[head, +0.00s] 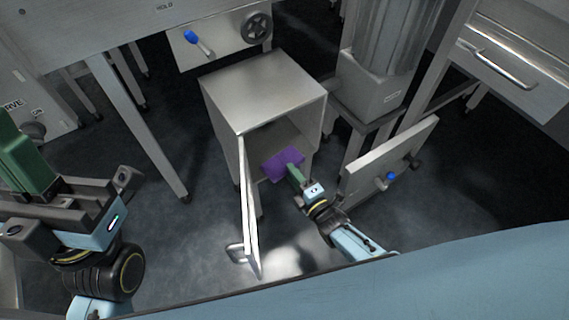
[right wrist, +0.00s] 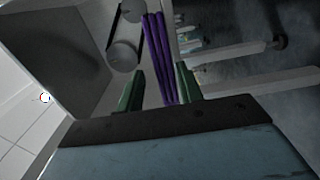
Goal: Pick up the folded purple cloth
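The folded purple cloth (head: 283,162) is inside the open metal cabinet (head: 262,92), near its opening. My right gripper (head: 293,172) reaches in at the opening, with its green fingers at the cloth. In the right wrist view the cloth (right wrist: 158,58) shows as upright purple folds between the two fingers of my right gripper (right wrist: 160,78). The fingers stand apart, with a visible gap on the left side of the cloth. My left gripper (head: 22,150) is at the far left, away from the cabinet; its finger gap is not clear.
The cabinet door (head: 249,205) stands open left of my right arm. A metal panel with a blue-tipped handle (head: 388,160) is close on the right. A grey cylinder (right wrist: 125,52) is beside the cloth in the wrist view. Table legs (head: 135,122) stand to the left.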

